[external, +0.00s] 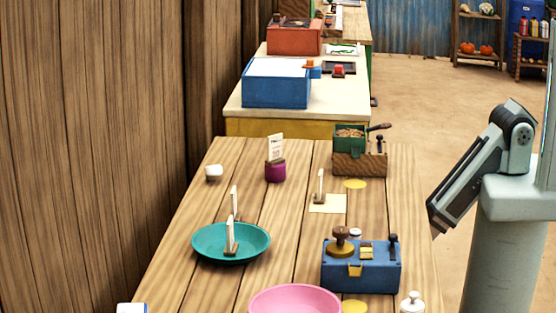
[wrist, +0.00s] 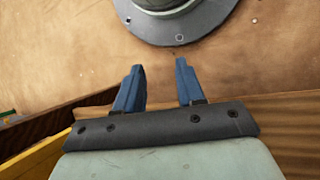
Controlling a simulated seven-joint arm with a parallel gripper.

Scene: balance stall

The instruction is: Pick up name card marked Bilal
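Several small white cards stand upright in stands on the wooden table. Another card (external: 320,183) stands on a pale yellow sheet (external: 327,206). The writing is too small to read, so I cannot tell which is marked Bilal. My gripper (wrist: 160,72) is open and empty in the wrist view, with its blue fingers apart. No card shows there, and my gripper is not distinguishable in the external view.
A blue box (external: 360,277) with stamps and a pink dish (external: 294,298) are at the front. A wooden tray (external: 359,164) with a green box stands at the back right. A small white item (external: 214,172) is at the back left. A plank wall (external: 95,130) runs along the left.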

